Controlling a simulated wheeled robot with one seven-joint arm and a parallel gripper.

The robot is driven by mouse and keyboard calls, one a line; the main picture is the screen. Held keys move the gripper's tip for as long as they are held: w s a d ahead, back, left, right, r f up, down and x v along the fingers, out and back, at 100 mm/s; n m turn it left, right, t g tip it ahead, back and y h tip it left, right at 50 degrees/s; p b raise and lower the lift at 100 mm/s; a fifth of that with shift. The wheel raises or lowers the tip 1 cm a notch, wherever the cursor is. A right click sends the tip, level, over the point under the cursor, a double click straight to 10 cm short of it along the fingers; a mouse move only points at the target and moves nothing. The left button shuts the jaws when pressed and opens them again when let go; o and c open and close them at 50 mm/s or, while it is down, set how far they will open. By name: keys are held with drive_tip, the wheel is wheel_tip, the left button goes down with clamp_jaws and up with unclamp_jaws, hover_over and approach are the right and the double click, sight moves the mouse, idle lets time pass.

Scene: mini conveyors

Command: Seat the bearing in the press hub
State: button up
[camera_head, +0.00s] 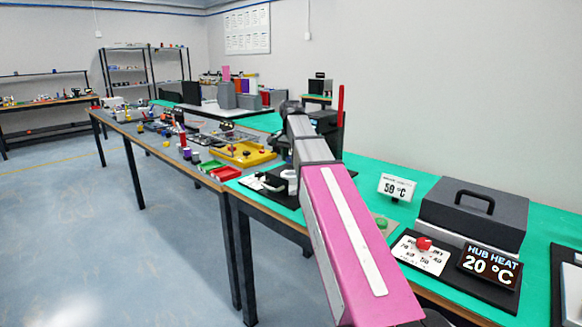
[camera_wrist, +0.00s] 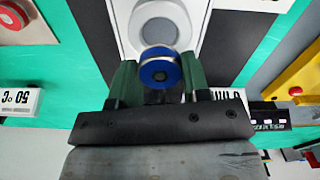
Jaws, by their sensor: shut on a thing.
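In the head view my arm hides the gripper and bearing. A white fixture on a black base (camera_head: 270,186) shows beside my arm.
On the green bench right of my arm are a 50 °C sign (camera_head: 396,187), a dark box with a handle (camera_head: 470,215), a red knob (camera_head: 424,243) and a display reading HUB HEAT 20 °C (camera_head: 489,265). Left are a yellow tray (camera_head: 243,154) and a red bin (camera_head: 226,173).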

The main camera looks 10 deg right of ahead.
sight(291, 175)
drive_tip(key=shift+f, duration=1.8)
drive_tip(key=shift+f, duration=0.65)
drive_tip(key=o, duration=1)
drive_tip(key=shift+s+a, duration=0.1)
drive_tip(key=shift+s, duration=0.1)
wheel_tip(291, 175, up, 13)
drive_tip(key=shift+r, duration=0.15)
